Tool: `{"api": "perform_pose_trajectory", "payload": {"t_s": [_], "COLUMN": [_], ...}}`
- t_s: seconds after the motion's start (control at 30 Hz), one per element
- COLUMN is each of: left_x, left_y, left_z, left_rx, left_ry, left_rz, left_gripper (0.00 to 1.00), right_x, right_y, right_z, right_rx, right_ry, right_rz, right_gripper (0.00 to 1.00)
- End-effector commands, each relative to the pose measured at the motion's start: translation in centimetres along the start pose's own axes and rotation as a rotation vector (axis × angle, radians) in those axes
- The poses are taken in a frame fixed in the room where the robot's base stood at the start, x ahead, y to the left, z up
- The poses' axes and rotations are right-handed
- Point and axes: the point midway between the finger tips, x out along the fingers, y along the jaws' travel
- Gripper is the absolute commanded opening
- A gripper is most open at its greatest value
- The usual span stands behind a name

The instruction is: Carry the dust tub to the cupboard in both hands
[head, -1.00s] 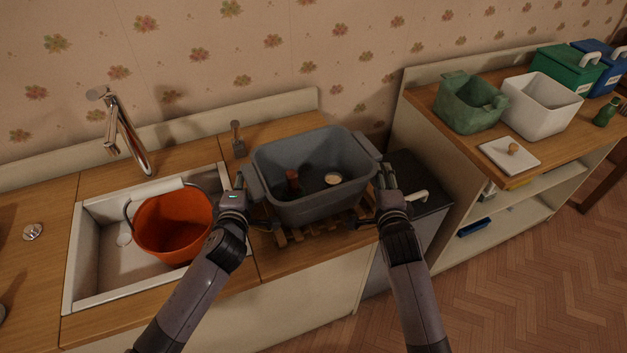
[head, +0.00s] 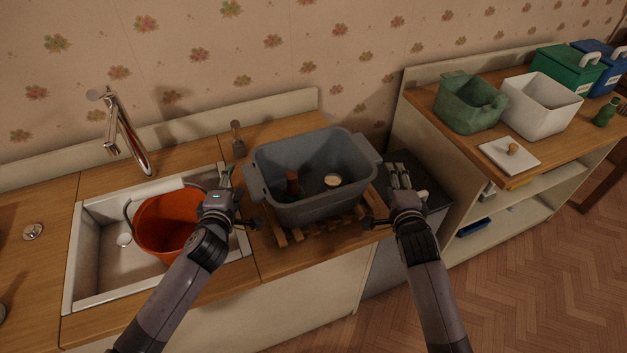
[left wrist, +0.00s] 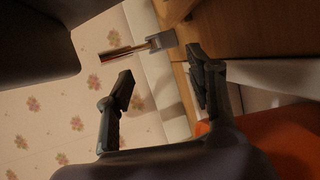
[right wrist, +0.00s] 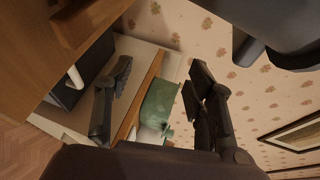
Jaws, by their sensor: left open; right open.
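The grey tub (head: 320,208) stands upright on a slatted wooden rack (head: 290,236) on the counter, with a handle ledge at each end. It holds a reddish-brown piece and a pale round piece. My left gripper (head: 238,199) is open and empty, just left of the tub's left handle. My right gripper (head: 385,198) is open and empty, just right of the right handle. Both look apart from the tub. Open fingers show in the left wrist view (left wrist: 160,88) and right wrist view (right wrist: 160,82). A low open-shelved cupboard (head: 440,140) stands at the right.
An orange bucket (head: 170,225) sits in the sink (head: 85,265) at left. A brush (head: 237,138) stands behind. The cupboard top bears a green bin (head: 468,105), white bin (head: 540,105), white lid (head: 508,155) and lidded boxes. A dark-topped unit (head: 420,180) fills the gap; floor is clear at lower right.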

Motion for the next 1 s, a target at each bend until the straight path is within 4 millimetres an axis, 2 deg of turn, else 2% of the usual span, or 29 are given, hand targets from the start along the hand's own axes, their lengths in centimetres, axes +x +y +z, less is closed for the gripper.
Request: {"api": "perform_pose_trajectory", "payload": {"t_s": [0.13,0.47,0.7,1.0], "left_x": [0.00,0.00,0.00,0.00], "left_y": [-0.02,-0.03,-0.12,-0.07], "left_z": [-0.01,-0.01,-0.01,-0.01], "left_rx": [0.000,0.000,0.000,0.000], "left_ry": [0.000,0.001,0.001,0.001], "left_rz": [0.000,-0.001,-0.002,-0.001], "left_gripper": [0.51,0.73,0.73,0.73], "right_x": [0.00,0.00,0.00,0.00], "right_y": [-0.01,0.00,0.10,0.05], "right_z": [-0.01,0.00,0.00,0.01], "right_rx": [0.000,0.000,0.000,0.000], "right_ry": [0.000,0.000,0.000,0.000], "right_rz": [0.000,0.000,0.002,0.001], "right_gripper": [0.50,0.50,0.51,0.71]}}
